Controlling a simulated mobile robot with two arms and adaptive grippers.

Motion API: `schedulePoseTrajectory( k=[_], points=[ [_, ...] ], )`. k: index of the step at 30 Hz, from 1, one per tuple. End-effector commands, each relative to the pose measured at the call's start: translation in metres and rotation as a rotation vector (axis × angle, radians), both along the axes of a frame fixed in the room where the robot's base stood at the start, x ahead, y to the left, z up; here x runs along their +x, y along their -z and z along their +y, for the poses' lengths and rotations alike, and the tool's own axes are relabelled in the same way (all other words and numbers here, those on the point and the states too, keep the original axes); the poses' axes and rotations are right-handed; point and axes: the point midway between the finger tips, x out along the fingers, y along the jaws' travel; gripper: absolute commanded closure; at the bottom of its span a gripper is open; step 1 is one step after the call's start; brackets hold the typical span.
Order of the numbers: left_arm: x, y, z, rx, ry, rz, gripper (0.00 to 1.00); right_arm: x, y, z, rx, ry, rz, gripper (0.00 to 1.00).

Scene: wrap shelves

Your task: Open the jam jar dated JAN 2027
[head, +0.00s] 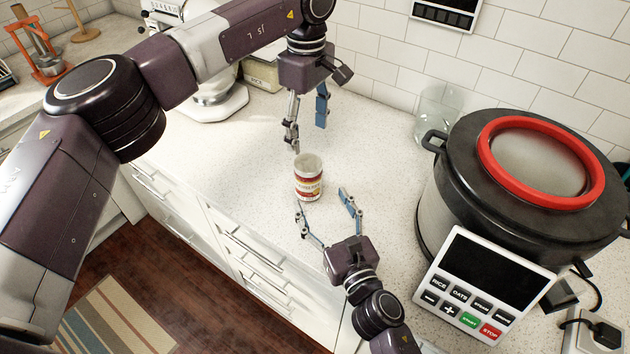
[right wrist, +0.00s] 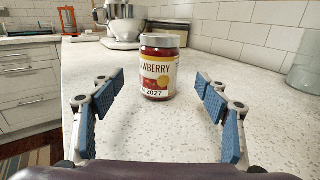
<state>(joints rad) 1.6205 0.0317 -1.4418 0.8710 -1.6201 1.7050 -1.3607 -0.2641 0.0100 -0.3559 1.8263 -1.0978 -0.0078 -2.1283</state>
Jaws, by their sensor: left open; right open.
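A strawberry jam jar (head: 309,180) with a pale lid stands upright on the white speckled counter. In the right wrist view the jar (right wrist: 158,68) shows a label reading "...WBERRY" and "...N 2027"; the start of each line is out of sight. My left gripper (head: 307,138) is open, pointing down above and behind the jar, with nothing between its fingers. My right gripper (head: 324,216) is open and low in front of the jar, its fingers pointing towards it. In the right wrist view the jar stands beyond the fingertips of my right gripper (right wrist: 158,90), roughly between them, not touched.
A large cooker (head: 440,195) with a red-ringed lid and a keypad panel (head: 475,290) stands at the right. A clear glass jar (head: 437,112) stands behind it by the tiled wall. A mixer (head: 218,100) stands at the back left. The counter around the jam jar is clear.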

Motion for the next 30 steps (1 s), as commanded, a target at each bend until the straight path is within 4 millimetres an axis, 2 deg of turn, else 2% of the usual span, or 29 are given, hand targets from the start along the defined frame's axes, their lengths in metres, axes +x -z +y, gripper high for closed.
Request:
schedulePoseTrajectory(
  k=[15,27,30],
  points=[
    [0.0,0.0,-0.001,-0.003,0.0,0.001,0.38,0.064,-0.002,0.021,0.002,0.002,0.0,0.31],
    [0.0,0.0,-0.001,-0.004,-0.001,0.0,0.38,0.07,-0.001,0.024,0.002,0.002,0.001,0.31],
    [0.0,0.0,-0.001,-0.004,-0.001,0.001,0.38,0.07,-0.001,0.024,0.002,0.002,0.001,0.42]
  ],
)
